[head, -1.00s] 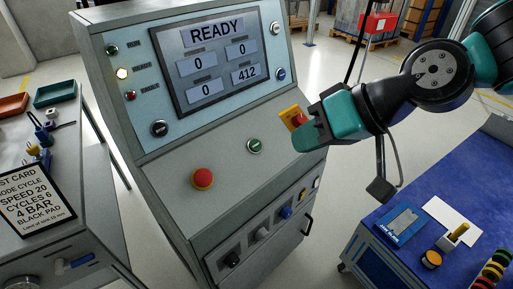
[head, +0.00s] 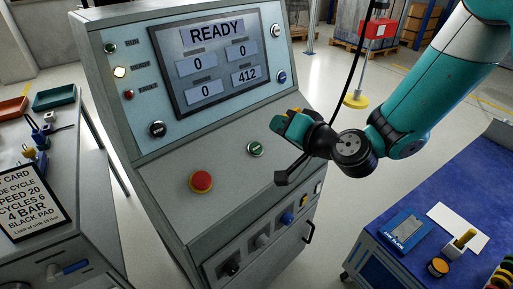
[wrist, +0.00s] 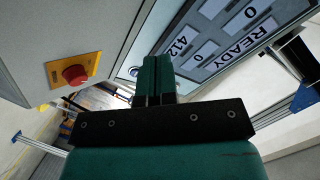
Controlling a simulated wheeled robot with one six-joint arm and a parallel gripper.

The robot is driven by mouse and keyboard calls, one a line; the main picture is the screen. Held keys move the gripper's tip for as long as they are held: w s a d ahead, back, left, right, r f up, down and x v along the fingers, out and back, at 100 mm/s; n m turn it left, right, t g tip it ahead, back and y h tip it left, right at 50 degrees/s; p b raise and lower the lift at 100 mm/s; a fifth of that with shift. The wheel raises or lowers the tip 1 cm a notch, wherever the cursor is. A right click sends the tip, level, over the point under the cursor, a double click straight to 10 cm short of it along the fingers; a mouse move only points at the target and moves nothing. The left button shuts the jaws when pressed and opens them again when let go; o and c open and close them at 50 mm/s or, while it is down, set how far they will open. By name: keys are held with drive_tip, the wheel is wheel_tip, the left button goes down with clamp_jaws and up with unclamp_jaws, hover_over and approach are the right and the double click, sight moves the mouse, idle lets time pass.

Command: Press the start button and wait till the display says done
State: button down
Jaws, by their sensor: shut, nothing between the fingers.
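The test machine's display (head: 222,56) reads READY, with boxes showing 0, 0, 0 and 412. It also shows tilted in the wrist view (wrist: 228,38). A green button (head: 255,149) sits on the sloped panel; its label is too small to read, so I cannot confirm it is the start button. My gripper (head: 282,122) is above and to the right of the green button, apart from it. Its fingers (wrist: 153,77) are together and empty in the wrist view. The green button does not show in the wrist view.
A red mushroom button (head: 201,182) stands on the sloped panel. Another red button (wrist: 75,75) on a yellow plate shows in the wrist view. A blue-topped cart (head: 440,200) stands right, a bench with a test card (head: 30,203) left.

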drive_tip(key=shift+w+a+f+b, duration=0.15)
drive_tip(key=shift+w+a+f, duration=0.4)
drive_tip(key=shift+f, duration=0.65)
drive_tip(key=shift+w+a+f+b, duration=0.2)
drive_tip(key=shift+w+a+f, duration=0.35)
drive_tip(key=shift+f, duration=0.6)
drive_tip(key=shift+w+a+f+b, duration=0.15)
drive_tip(key=shift+w+a+f, duration=0.4)
drive_tip(key=shift+f, duration=0.65)
drive_tip(key=shift+w+a+f, duration=0.1)
drive_tip(key=shift+a+f, duration=0.1)
drive_tip(key=shift+f, duration=0.15)
drive_tip(key=shift+w+a+f+b, duration=0.15)
drive_tip(key=shift+f+b, duration=0.15)
drive_tip(key=shift+f, duration=0.05)
drive_tip(key=shift+s+d+r, duration=0.3)
drive_tip(key=shift+s+r, duration=0.05)
drive_tip(key=shift+r, duration=0.35)
drive_tip(key=shift+s+d+r, duration=0.3)
drive_tip(key=shift+d+r, duration=0.05)
drive_tip(key=shift+r, duration=0.35)
drive_tip(key=shift+s+d+r, duration=0.3)
drive_tip(key=shift+r, duration=0.4)
drive_tip(key=shift+s+d+r, duration=0.3)
drive_tip(key=shift+d+r, duration=0.05)
drive_tip(key=shift+r, duration=0.35)
